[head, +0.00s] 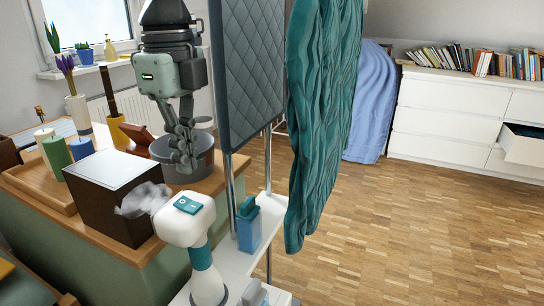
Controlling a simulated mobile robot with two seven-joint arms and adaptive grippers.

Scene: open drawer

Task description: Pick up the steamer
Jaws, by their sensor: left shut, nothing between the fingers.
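A white and teal appliance (186,219) that looks like the steamer stands upright at the lower middle. It has a rounded white head with a teal panel on top, a teal band on its neck and a white foot. My left gripper (186,162) points down, shut and empty. In the picture it is above and behind the appliance's head, in front of a grey pot (204,170), and apart from the appliance. My right gripper is not in view.
A dark box (106,192) with tissue stands on the wooden counter, beside candles (56,157). A quilted grey board (252,70) and hanging teal cloth (325,110) are close on the right. A white shelf (270,215) holds a blue container (249,232). Open floor lies right.

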